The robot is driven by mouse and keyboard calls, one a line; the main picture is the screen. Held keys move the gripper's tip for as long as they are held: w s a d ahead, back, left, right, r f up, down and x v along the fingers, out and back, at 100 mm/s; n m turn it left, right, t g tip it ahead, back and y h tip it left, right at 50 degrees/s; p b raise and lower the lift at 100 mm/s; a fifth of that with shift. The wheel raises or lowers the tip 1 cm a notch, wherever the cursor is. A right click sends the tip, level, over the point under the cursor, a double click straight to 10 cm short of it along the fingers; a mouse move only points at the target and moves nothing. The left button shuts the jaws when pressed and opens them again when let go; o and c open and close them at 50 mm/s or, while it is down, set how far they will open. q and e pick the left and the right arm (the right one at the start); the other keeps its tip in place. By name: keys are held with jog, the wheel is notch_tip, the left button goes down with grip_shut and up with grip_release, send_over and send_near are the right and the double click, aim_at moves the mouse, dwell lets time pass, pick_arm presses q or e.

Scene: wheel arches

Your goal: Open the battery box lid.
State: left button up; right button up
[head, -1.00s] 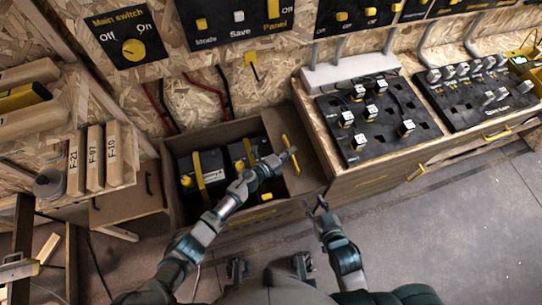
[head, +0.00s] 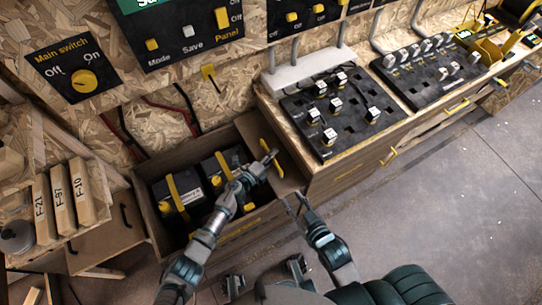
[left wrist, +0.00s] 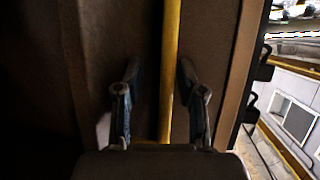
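The battery box (head: 158,232) is a brown wooden box, open at the top. Two black batteries with yellow straps, a left one (head: 168,208) and a right one (head: 211,170), show inside. The brown lid (head: 287,183) stands raised at the box's right side, against the workbench. My left gripper (head: 270,158) is at the lid's yellow handle (head: 264,147). In the left wrist view the handle (left wrist: 171,50) runs between the two spread fingers (left wrist: 160,95), with gaps on both sides. My right gripper (head: 296,203) is open and empty, in front of the box and lid.
A workbench with a black socket board (head: 335,115) stands right of the box. Shelf blocks labelled F-21, F-97 and F-10 (head: 62,198) are at the left. The main switch panel (head: 72,72) hangs on the wall. The floor (head: 450,200) at the right is clear.

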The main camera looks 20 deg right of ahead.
pick_arm(q)
jog(key=shift+a, duration=0.1)
jog(key=shift+a+r, duration=0.1)
jog(key=shift+a, duration=0.3)
jog(key=v, duration=1.1)
jog(key=shift+s, duration=0.3)
jog(key=shift+d, duration=0.1)
